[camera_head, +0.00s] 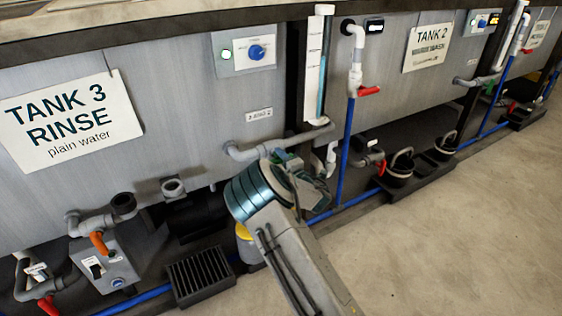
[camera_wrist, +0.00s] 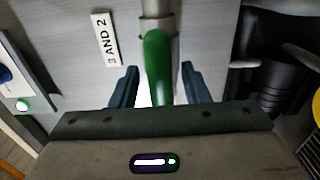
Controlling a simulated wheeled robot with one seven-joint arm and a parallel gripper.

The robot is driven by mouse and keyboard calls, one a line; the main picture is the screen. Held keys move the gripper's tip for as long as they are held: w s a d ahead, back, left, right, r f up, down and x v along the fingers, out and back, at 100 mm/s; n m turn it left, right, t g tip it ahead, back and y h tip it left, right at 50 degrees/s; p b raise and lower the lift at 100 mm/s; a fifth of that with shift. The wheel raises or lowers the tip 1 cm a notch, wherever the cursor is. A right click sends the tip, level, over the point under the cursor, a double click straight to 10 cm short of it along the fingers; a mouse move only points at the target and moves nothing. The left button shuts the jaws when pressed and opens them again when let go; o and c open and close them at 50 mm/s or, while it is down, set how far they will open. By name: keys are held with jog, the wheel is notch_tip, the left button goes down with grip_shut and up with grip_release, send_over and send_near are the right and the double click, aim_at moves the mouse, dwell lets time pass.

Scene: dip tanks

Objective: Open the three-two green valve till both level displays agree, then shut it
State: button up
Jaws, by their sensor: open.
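The green valve handle (camera_wrist: 157,62) shows in the wrist view below a grey pipe fitting (camera_wrist: 157,22). A white label reading "3 AND 2" (camera_wrist: 106,40) is on the tank wall beside it; the label is small in the head view (camera_head: 258,115). My gripper (camera_wrist: 159,86) is open, with one finger on each side of the handle and gaps visible.
A clear sight tube (camera_head: 316,75) stands between tanks 3 and 2. A red-handled valve (camera_head: 368,91) and an orange-handled valve (camera_head: 99,243) are on other pipes. A panel with a blue knob (camera_head: 256,52) is on tank 3. Open floor (camera_head: 460,230) lies at right.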

grip_shut()
jog(key=shift+d+m, duration=0.1)
jog(key=shift+m, duration=0.3)
jog(key=m, duration=0.3)
jog(key=m+b, duration=0.1)
jog(key=m, duration=0.4)
jog(key=shift+b, duration=0.3)
jog(key=m+b, duration=0.1)
jog(key=m, duration=0.3)
jog(key=shift+m, duration=0.4)
jog(key=m, duration=0.4)
jog(key=shift+f+b, duration=0.1)
jog(key=shift+b, duration=0.2)
jog(key=shift+m, duration=0.3)
